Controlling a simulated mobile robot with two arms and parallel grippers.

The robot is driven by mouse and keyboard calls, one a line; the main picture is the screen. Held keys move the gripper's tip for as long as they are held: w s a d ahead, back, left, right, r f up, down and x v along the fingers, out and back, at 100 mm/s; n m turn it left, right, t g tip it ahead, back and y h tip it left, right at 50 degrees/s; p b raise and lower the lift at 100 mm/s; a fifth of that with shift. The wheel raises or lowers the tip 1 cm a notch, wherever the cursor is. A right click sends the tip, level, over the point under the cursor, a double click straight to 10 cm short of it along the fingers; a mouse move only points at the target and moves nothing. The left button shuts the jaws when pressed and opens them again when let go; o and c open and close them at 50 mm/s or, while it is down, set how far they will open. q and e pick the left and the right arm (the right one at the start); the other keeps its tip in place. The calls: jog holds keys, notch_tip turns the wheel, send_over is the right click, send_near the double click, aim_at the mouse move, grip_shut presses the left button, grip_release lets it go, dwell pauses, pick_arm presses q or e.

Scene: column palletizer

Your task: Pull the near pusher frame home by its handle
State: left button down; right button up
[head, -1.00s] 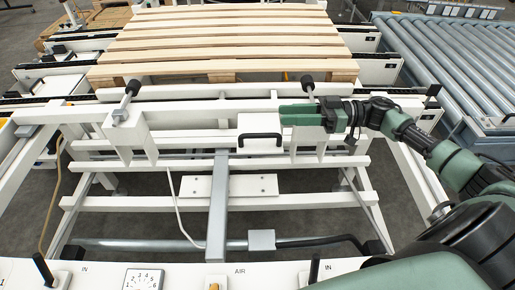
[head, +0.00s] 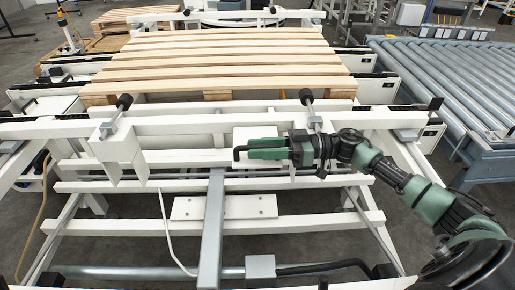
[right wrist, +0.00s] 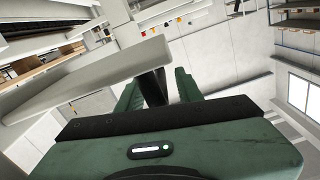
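The near pusher frame (head: 180,158) is a white beam structure in front of the pallet. Its black handle (head: 238,152) sits on a white plate (head: 244,134) near the middle, with its right part hidden by my right gripper (head: 266,149). That gripper comes in from the right, level with the handle. In the right wrist view, the dark handle bar (right wrist: 153,88) stands between the two green fingers (right wrist: 157,92). A narrow gap shows beside the right finger, so the fingers look open around it. My left gripper is out of view.
A wooden pallet (head: 210,66) lies behind the frame. Two black-knobbed posts (head: 125,101) (head: 306,97) stand on the frame at left and right. A grey roller conveyor (head: 450,80) is at the right. A grey centre beam (head: 213,220) runs toward me.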

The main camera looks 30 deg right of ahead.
jog(key=shift+w+a, duration=0.15)
jog(key=shift+a, duration=0.1)
jog(key=shift+c, duration=0.4)
grip_shut()
dwell(0.9)
